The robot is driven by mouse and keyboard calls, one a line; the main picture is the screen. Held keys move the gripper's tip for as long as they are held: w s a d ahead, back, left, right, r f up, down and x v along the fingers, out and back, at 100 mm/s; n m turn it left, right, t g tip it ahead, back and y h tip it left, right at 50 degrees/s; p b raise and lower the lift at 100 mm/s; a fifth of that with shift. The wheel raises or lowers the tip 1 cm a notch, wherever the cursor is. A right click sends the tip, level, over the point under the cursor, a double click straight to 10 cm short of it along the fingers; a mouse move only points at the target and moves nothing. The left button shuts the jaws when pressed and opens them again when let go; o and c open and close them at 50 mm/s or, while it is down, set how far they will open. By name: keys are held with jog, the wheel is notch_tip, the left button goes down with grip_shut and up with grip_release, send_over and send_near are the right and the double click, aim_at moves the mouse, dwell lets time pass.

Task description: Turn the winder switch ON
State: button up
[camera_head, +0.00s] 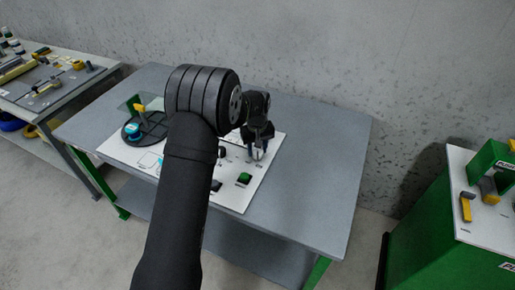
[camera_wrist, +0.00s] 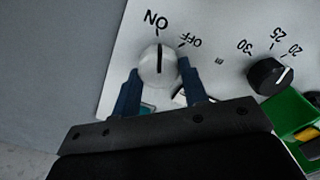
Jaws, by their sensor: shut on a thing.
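The winder switch is a round light-grey knob (camera_wrist: 151,58) with a black pointer line, on a white panel (camera_wrist: 222,28). In the wrist view the line points up towards the ON label (camera_wrist: 156,20), away from the OFF label (camera_wrist: 191,40) on its right. My gripper (camera_wrist: 158,68) has one dark blue finger on each side of the knob and is shut on it. In the head view my gripper (camera_head: 259,151) is over the right part of the white panel (camera_head: 231,197), and my arm hides part of the table.
A black dial (camera_wrist: 268,76) with numbers and a green block (camera_wrist: 292,112) are right of the switch. In the head view, a black round reel (camera_head: 150,127) is on the panel's left. A green bench (camera_head: 435,225) stands right. The table's right side is clear.

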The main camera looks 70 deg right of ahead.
aim_at(257, 150)
jog(key=shift+r+n, duration=0.1)
jog(key=shift+n, duration=0.6)
jog(key=o, duration=1)
notch_tip(257, 150, up, 17)
jog(key=shift+r, duration=0.2)
notch_tip(257, 150, down, 18)
jog(key=shift+r, duration=0.2)
dwell(0.3)
